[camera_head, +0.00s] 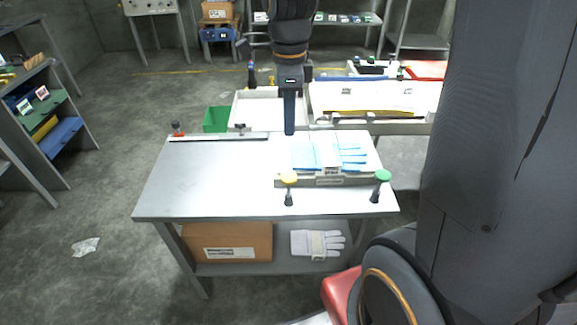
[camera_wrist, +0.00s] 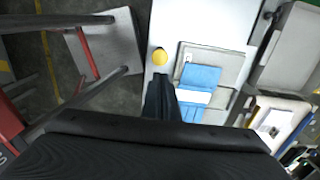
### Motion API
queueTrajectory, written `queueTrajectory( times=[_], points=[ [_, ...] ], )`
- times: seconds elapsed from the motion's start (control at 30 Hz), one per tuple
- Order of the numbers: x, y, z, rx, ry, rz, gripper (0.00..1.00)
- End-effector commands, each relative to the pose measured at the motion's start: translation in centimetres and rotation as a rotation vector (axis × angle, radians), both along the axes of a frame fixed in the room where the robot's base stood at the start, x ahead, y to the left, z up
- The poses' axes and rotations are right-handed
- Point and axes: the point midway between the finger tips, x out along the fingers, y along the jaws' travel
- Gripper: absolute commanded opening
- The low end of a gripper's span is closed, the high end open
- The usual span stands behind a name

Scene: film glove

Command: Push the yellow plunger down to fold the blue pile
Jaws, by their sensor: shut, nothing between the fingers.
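The yellow plunger (camera_head: 289,178) has a round yellow knob on a dark stem and stands upright at the table's front edge. In the wrist view its knob (camera_wrist: 159,57) shows just beyond my fingertips. The blue pile (camera_head: 306,156) lies flat on the pale folding board (camera_head: 330,181), behind and right of the yellow knob; it also shows in the wrist view (camera_wrist: 201,77). A green-topped plunger (camera_head: 382,176) stands at the board's right front corner. My gripper (camera_head: 289,131) is shut and empty, pointing down above the table's back part, clear of the plunger.
White bins (camera_head: 270,107) stand behind the table. A cardboard box (camera_head: 228,241) and a white glove (camera_head: 317,243) lie on the lower shelf.

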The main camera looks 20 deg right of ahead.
Motion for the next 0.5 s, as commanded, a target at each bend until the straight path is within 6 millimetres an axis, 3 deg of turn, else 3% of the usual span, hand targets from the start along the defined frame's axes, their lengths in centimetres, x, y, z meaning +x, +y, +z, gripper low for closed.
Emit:
queueTrajectory(
  times=[0.17, 0.5],
  points=[
    [-0.1, 0.0, -1.5, 0.001, 0.005, 0.001, 0.0],
    [-0.2, 0.0, -7.4, 0.0, 0.006, 0.001, 0.0]
  ],
)
